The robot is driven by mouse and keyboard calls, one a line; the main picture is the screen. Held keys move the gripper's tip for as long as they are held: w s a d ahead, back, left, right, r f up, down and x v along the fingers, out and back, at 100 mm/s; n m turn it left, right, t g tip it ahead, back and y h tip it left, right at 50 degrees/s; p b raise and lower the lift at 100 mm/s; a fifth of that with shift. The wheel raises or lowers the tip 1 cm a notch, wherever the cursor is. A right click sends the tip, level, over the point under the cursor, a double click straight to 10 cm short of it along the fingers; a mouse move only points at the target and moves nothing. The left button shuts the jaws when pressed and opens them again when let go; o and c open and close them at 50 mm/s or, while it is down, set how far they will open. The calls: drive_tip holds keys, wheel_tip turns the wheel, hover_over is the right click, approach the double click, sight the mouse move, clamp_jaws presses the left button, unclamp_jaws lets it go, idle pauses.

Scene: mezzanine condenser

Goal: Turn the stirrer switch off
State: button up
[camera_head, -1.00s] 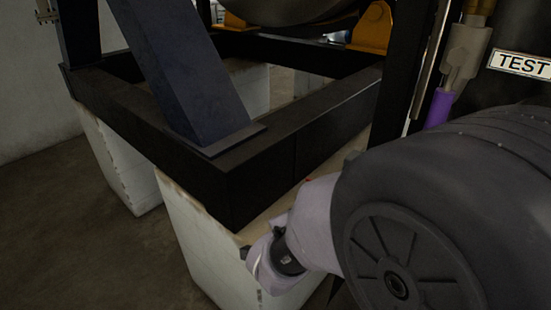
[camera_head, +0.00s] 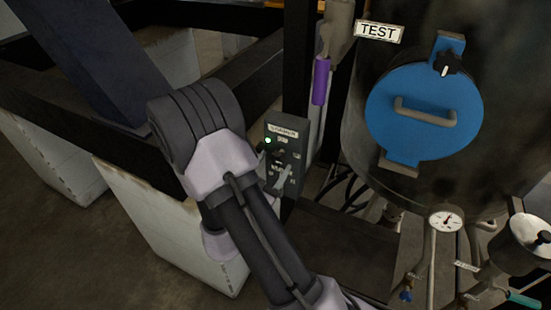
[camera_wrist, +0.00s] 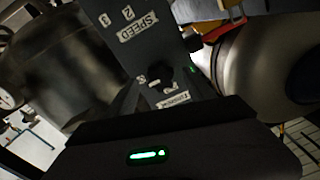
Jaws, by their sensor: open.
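The stirrer control box (camera_head: 286,155) is a dark panel on the black frame post in the head view, with a white label at its top and a lit green lamp (camera_head: 267,140). In the wrist view the box appears turned over, with a SPEED label (camera_wrist: 138,27) above and a small black switch knob (camera_wrist: 160,77) lower down. The green lamp also shows in the wrist view (camera_wrist: 193,70). My gripper (camera_wrist: 166,92) is open, with the switch area showing between its fingers. Contact with the knob cannot be told. In the head view my wrist covers most of the gripper.
A large dark vessel with a blue round hatch (camera_head: 425,110) stands to the right. A purple-sleeved pipe (camera_head: 321,82) rises beside the box. A pressure gauge (camera_head: 445,221) and valves are at the lower right. Black frame beams on white plinths (camera_head: 150,225) lie left.

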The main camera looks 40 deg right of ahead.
drive_tip(key=shift+x, duration=1.3)
drive_tip(key=shift+c, duration=0.4)
clamp_jaws()
